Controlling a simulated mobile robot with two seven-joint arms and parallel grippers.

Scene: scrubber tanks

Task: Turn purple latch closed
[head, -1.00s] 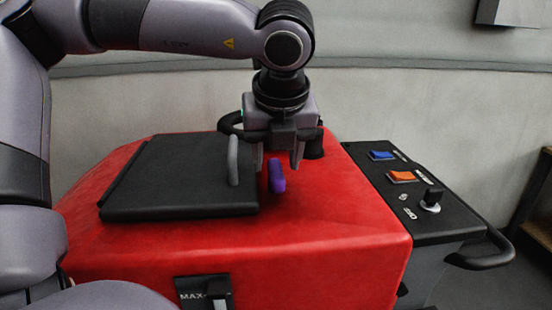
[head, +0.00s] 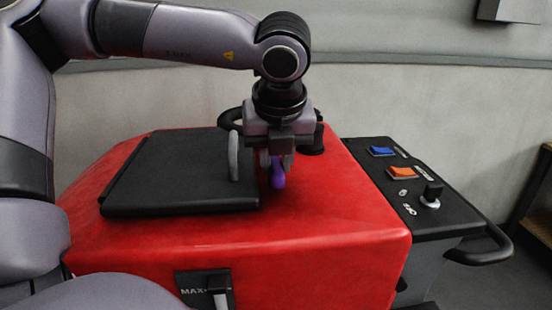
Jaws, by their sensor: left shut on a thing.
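The purple latch (head: 278,180) sits on top of the red scrubber tank (head: 340,220), just right of the black lid (head: 180,175). The lid lies flat and looks shut, with a grey handle (head: 234,156) near its right edge. My left gripper (head: 276,164) is over the latch, pointing down, and is shut on it. The fingers hide the latch's upper part; only its near end shows below them. My right gripper is not in view.
A black control panel (head: 418,218) is right of the tank, with a blue switch (head: 382,151), an orange switch (head: 401,173) and a knob (head: 431,194). A black handle (head: 486,250) sticks out at the panel's right. A wall stands behind.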

